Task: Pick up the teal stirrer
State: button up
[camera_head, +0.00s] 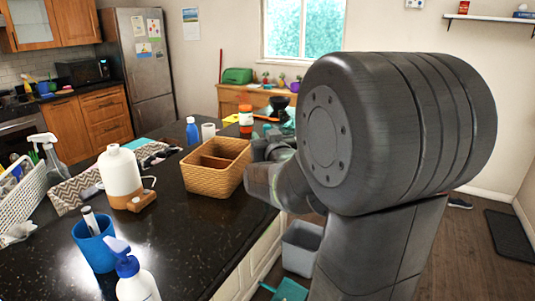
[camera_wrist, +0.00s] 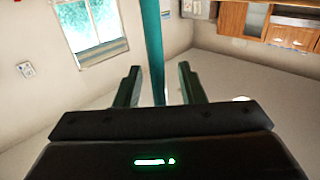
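My gripper (camera_wrist: 158,72) shows in the wrist view with its two dark fingers spread apart. A long teal bar, which looks like the teal stirrer (camera_wrist: 151,40), runs from the top edge down into the gap between the fingers. It lies nearer the left finger, and a clear gap separates it from the right finger. I cannot tell how deep it sits between them. In the head view my arm covers much of the right side, and my gripper (camera_head: 268,150) is partly hidden beside the counter's far right end. I cannot clearly make out the stirrer there.
A wicker basket (camera_head: 214,168) stands on the dark counter (camera_head: 185,240) just left of my gripper. Behind are an orange-and-white jar (camera_head: 246,121) and a blue bottle (camera_head: 192,131). A white bottle (camera_head: 120,173) and blue cup (camera_head: 94,246) stand nearer. A grey bin (camera_head: 300,248) is below.

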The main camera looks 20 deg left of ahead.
grip_shut()
